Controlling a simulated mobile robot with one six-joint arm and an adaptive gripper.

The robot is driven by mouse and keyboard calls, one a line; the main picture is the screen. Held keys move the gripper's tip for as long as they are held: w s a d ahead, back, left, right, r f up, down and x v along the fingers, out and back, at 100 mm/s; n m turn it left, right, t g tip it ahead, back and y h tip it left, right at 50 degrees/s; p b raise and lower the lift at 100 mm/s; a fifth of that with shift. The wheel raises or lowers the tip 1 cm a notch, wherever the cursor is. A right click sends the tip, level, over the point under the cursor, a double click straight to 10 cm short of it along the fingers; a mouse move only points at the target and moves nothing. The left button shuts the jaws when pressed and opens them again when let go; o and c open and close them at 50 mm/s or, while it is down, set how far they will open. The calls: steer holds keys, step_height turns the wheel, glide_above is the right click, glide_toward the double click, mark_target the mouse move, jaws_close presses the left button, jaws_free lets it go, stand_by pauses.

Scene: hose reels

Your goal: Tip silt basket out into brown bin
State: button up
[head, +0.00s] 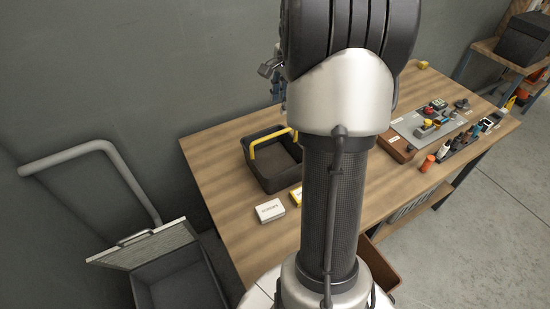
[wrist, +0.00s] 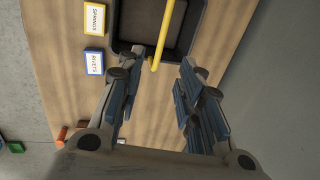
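The silt basket (head: 262,176) appears to be the black open tray with a raised yellow handle (head: 268,143) on the wooden table. In the wrist view the basket (wrist: 191,28) is at the top, and its handle (wrist: 160,45) appears between the fingertips. My gripper (wrist: 158,62) is open and empty, its blue-padded fingers spread. In the head view my gripper (head: 279,90) is mostly hidden behind my arm and looks higher than the basket. A brown bin (head: 385,277) shows at the table's near side, low down and partly hidden by my arm.
White-labelled boxes (head: 270,210) lie just in front of the basket. A dark lidded bin (head: 182,288) stands on the floor at left, by a grey wall rail (head: 75,152). A control panel (head: 430,122) and small tools crowd the table's right side.

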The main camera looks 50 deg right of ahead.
steer(key=b, duration=0.3)
glide_toward(275, 135)
steer(key=f, duration=0.1)
steer(key=d+f, duration=0.1)
steer(key=f, duration=0.3)
steer(key=shift+w+d+f, duration=0.15)
steer(key=shift+w, duration=0.15)
steer(key=f, duration=0.2)
steer(key=w+f+b, duration=0.1)
steer(key=f, duration=0.1)
steer(key=shift+w+f, duration=0.15)
steer(key=shift+f, duration=0.05)
steer(key=shift+w+f, duration=0.1)
steer(key=shift+f, duration=0.35)
steer(key=shift+r, duration=0.1)
steer(key=shift+c, duration=0.2)
jaws_close()
